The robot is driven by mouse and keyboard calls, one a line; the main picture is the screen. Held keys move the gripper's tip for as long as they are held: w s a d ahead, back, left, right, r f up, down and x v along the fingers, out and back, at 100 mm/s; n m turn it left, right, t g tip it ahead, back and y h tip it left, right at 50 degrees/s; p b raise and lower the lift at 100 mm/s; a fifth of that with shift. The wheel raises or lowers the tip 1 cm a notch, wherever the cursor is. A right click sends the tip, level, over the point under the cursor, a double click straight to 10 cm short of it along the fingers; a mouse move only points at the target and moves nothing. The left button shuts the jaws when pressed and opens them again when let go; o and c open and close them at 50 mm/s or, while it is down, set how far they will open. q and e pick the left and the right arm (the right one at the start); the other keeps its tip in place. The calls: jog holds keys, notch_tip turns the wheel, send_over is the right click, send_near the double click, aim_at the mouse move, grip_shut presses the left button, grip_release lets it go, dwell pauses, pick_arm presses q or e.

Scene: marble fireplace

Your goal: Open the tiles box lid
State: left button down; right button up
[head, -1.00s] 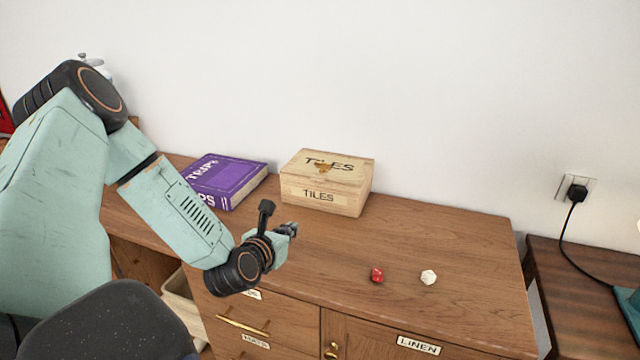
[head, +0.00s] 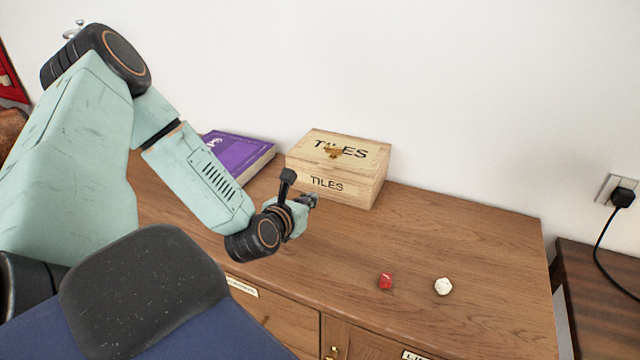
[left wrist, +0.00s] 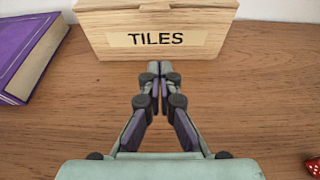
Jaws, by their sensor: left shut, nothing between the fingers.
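The tiles box (head: 334,168) is a pale wooden box on the desk against the wall. "TILES" is written on its lid (head: 352,146) and on its front label, with a small brass-coloured piece on the lid. The lid is shut. My left gripper (head: 314,200) is just in front of the box, low over the desk. In the left wrist view the fingers (left wrist: 160,70) are together and empty, pointing at the box front (left wrist: 190,42) below its label. I cannot tell whether the fingertips touch the box. My right gripper does not show.
A purple book (head: 241,156) lies left of the box, partly behind my left arm. The desktop right of the box is clear.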

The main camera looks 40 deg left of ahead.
aim_at(330, 173)
pick_arm(q)
jog(key=shift+d, duration=0.15)
jog(key=shift+w+r+b, duration=0.1)
jog(key=shift+w+b, duration=0.2)
jog(key=shift+b, duration=0.1)
jog(key=x, duration=0.3)
jog(key=f+b+x, duration=0.1)
jog(key=x, duration=0.3)
jog(key=shift+s, duration=0.1)
jog(key=shift+w+a+r, duration=0.25)
jog(key=shift+w+r, duration=0.1)
jog(key=shift+w, duration=0.3)
notch_tip(330, 173, up, 2)
jog(key=shift+s+p, duration=0.15)
jog(key=shift+p, duration=0.2)
jog(key=shift+r, duration=0.35)
jog(key=shift+w+a+r+p, duration=0.2)
jog(key=shift+w+p, duration=0.05)
jog(key=shift+p, duration=0.25)
jog(key=shift+s+d+r, duration=0.2)
jog(key=shift+r, duration=0.1)
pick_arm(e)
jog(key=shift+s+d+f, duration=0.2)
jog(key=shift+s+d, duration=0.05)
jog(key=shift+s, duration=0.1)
